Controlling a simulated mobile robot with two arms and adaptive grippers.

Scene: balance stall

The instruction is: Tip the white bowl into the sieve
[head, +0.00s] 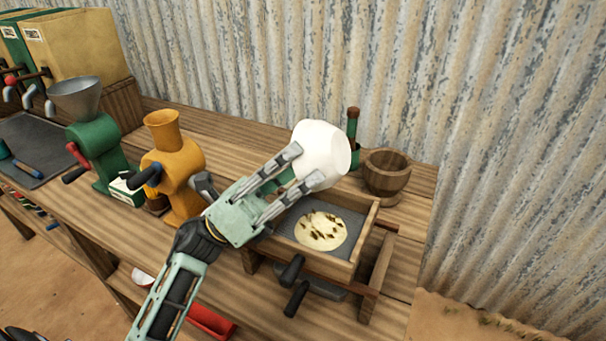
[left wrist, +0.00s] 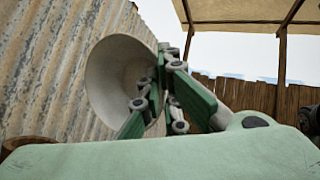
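The white bowl (head: 322,151) is held tilted on its side above the back of the sieve. My left gripper (head: 304,168) is shut on the bowl, with its fingers at the bowl's side. In the left wrist view the bowl (left wrist: 112,72) shows its hollow inside, and what I can see of it looks empty. The sieve (head: 352,266) is a wooden box frame with a grey mesh. A pale, flat heap (head: 320,231) with several dark bits lies on the mesh. My right gripper is not in view.
A wooden mortar (head: 387,172) and a green bottle (head: 353,128) stand behind the sieve. A yellow grinder (head: 176,170) and a green grinder (head: 97,145) stand to the left. A corrugated wall (head: 400,70) closes the back.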

